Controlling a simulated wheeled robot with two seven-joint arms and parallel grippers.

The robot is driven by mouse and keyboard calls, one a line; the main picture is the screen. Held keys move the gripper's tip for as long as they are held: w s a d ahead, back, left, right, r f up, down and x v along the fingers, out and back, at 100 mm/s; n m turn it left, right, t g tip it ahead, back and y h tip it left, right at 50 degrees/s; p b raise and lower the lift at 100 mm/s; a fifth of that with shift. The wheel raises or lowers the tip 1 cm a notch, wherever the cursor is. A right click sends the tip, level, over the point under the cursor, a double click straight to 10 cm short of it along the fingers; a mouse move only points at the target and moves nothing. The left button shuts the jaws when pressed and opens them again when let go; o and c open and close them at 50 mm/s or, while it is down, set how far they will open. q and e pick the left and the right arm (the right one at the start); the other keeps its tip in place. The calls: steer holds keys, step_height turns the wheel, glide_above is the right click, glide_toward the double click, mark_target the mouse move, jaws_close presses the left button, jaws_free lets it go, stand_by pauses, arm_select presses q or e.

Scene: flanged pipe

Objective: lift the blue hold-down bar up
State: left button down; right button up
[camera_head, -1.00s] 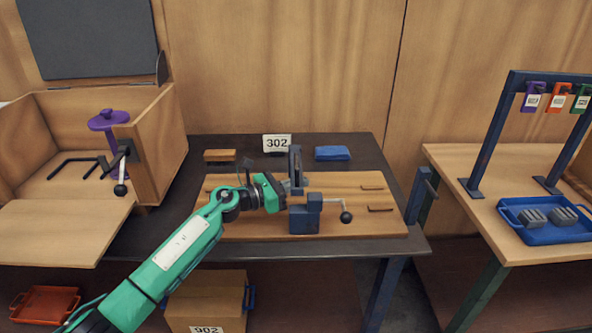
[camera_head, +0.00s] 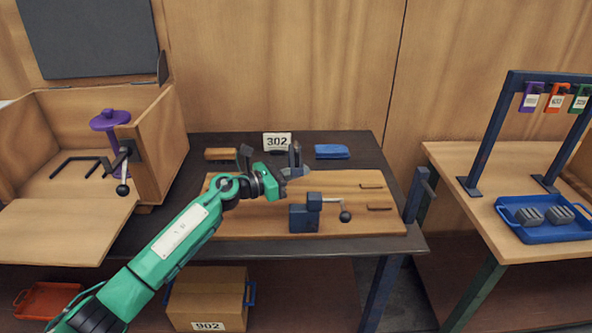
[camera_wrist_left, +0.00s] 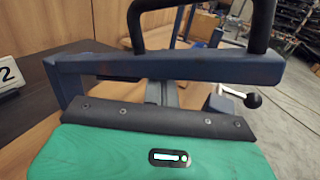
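The blue hold-down bar (camera_wrist_left: 190,68) runs across the left wrist view, close in front of my left gripper (camera_wrist_left: 205,15). In the head view the dark blue bar (camera_head: 294,155) is seen nearly end-on by my left gripper (camera_head: 300,173), which is above the wooden board. The blue clamp block (camera_head: 304,218) with its crank (camera_head: 345,216) stands in front, below the gripper. My right gripper is out of view.
The wooden board (camera_head: 225,225) lies on the dark table (camera_head: 190,160). An open wooden box (camera_head: 160,150) stands left; a rack (camera_head: 485,135) stands right.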

mark_target(297, 145)
arm_select(q)
steer(key=shift+w+r+p, duration=0.2)
steer(key=shift+w+r, duration=0.05)
steer(key=shift+r, duration=0.55)
steer(key=shift+w+r+p, duration=0.2)
steer(key=shift+w+r, duration=0.05)
steer(key=shift+r, duration=0.5)
steer(key=shift+a, duration=0.1)
steer(key=shift+r, duration=0.1)
steer(key=shift+w+r, duration=0.4)
steer(key=shift+r, duration=0.3)
steer(key=shift+w+r, duration=0.4)
steer(key=shift+r, duration=0.3)
steer(key=shift+w+r, duration=0.1)
steer(key=shift+w+r+b, duration=0.45)
steer(key=shift+w+r, duration=0.5)
steer(key=shift+r, duration=0.25)
